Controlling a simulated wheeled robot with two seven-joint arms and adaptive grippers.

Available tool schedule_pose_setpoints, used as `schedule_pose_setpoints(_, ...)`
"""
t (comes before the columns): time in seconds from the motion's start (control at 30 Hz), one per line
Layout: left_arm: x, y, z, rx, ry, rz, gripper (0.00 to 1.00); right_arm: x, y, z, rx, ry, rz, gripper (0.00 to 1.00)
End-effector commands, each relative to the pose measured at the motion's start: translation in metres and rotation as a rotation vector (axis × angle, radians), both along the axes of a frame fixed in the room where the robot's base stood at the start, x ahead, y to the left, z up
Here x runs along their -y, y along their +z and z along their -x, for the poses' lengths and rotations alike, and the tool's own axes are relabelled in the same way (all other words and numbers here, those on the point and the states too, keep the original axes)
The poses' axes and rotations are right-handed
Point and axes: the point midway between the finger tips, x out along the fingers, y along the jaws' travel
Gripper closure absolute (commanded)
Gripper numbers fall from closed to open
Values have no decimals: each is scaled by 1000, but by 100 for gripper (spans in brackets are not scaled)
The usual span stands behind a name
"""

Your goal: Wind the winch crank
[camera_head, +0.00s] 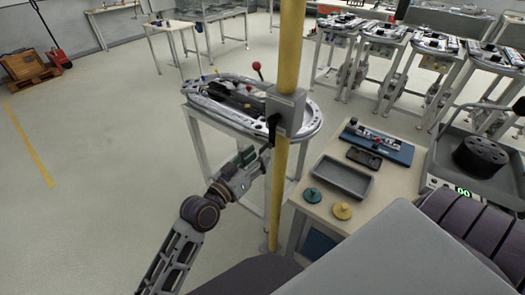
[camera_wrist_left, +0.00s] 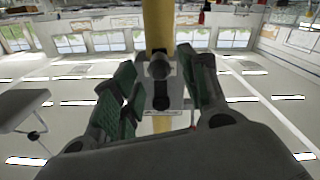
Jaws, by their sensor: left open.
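The winch is a grey box (camera_head: 288,110) fixed to a yellow upright post (camera_head: 290,45). Its dark crank (camera_head: 273,128) hangs down on the side facing my left gripper. In the left wrist view the crank's round grip end (camera_wrist_left: 159,66) points at the camera, with the dark arm (camera_wrist_left: 162,102) below it on the grey plate. My left gripper (camera_head: 256,157) is open, just below and left of the crank in the head view. In the left wrist view its green-padded fingers stand on either side of the grip. I cannot tell whether they touch it. My right gripper is not visible.
A ring-track table (camera_head: 196,103) with a red-knobbed lever stands behind the post. At right, a bench (camera_head: 322,212) holds a grey tray (camera_head: 338,178), a blue fixture (camera_head: 380,143) and two round knobs. Open floor (camera_head: 100,180) lies at left.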

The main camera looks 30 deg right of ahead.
Motion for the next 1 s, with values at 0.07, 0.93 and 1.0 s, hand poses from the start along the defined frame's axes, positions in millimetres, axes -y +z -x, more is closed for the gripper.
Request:
schedule_pose_setpoints(0.07,7,1,-3,0,-1,2,56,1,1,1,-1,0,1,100)
schedule_pose_setpoints(0.93,28,0,-11,0,0,0,75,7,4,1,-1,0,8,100)
schedule_pose_setpoints(1.0,27,0,-11,0,0,0,84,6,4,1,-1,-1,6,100)
